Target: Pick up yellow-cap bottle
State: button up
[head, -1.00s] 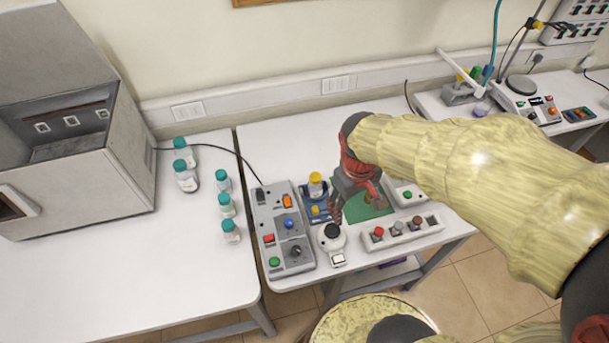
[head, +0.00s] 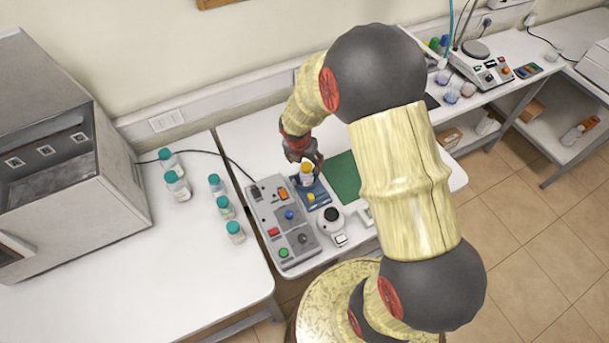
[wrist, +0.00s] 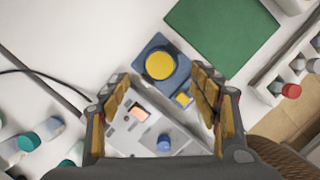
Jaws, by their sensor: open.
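The yellow-cap bottle (head: 306,173) stands upright on a small blue base (head: 321,190) on the middle table. In the wrist view its round yellow cap (wrist: 160,65) shows from above, between my fingers and a little beyond their tips. My gripper (head: 304,155) is open and empty, above and close to the bottle; in the wrist view its two fingers (wrist: 161,88) are spread to either side. In the head view my gripper partly hides the top of the bottle.
A control box (head: 281,222) with knobs and buttons stands left of the bottle. A green mat (head: 343,177) lies to its right, and a white round device (head: 330,216) in front. Several teal-cap bottles (head: 223,206) stand on the left table near a grey oven (head: 65,165).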

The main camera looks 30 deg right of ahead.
aim_at(306, 167)
jog(key=shift+f, duration=0.5)
jog(key=b+x, duration=0.1)
jog(key=x, duration=0.6)
jog(key=shift+w+d, duration=0.1)
jog(key=shift+r, duration=0.1)
jog(key=shift+c, duration=1.1)
grip_shut()
